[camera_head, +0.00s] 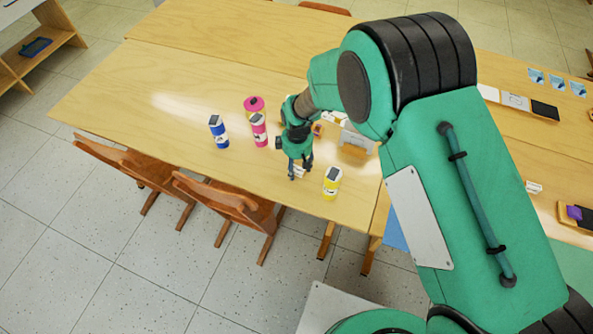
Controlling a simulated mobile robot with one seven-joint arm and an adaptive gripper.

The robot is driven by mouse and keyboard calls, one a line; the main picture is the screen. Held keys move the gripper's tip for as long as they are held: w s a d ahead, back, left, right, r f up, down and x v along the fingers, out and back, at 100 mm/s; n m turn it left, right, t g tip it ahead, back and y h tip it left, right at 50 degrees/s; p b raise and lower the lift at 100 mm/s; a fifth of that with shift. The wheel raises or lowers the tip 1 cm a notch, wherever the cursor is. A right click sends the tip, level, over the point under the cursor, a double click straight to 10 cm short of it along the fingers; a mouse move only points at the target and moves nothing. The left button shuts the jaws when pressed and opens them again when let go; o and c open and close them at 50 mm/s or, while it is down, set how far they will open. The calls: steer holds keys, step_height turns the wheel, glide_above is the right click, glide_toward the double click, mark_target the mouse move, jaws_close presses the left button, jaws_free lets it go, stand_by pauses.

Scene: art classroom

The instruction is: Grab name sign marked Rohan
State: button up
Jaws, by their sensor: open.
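My gripper (300,175) is open and points down near the front edge of the wooden table. A small white piece (299,171), possibly a name sign, shows between and behind its fingertips; I cannot tell whether they touch it. A white tent-shaped piece (355,141) stands to the right of the gripper, partly behind my arm. Another small white sign-like piece (534,187) lies on the table at the far right. No name can be read on any of them, so I cannot tell which is marked Rohan.
A yellow bottle (332,183) stands just right of the gripper. A blue bottle (218,132) and a pink bottle (258,130) stand to its left, with a pink round item (254,104) behind. The left part of the table (140,90) is clear. Wooden chairs (232,203) stand along the front edge.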

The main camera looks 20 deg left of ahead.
mark_target(298, 169)
steer(key=shift+c, duration=0.2)
steer(key=c, duration=1)
steer(key=shift+r, duration=0.15)
steer(key=shift+r, duration=0.6)
steer(key=shift+s+d+r+p, duration=0.25)
steer(key=shift+r+p, duration=0.15)
steer(key=shift+r, duration=0.2)
steer(key=shift+s+d+r+p, duration=0.1)
steer(key=shift+s+r+p, duration=0.1)
steer(key=shift+r+p, duration=0.3)
steer(key=s+d, duration=0.3)
steer(key=s, duration=0.1)
steer(key=s+d+r+p, duration=0.1)
steer(key=s+d, duration=0.2)
steer(key=s+d+p, duration=0.1)
steer(key=s+d, duration=0.2)
steer(key=s, duration=0.1)
steer(key=shift+s+d+r, duration=0.1)
steer(key=shift+s+r, duration=0.1)
steer(key=shift+s, duration=0.15)
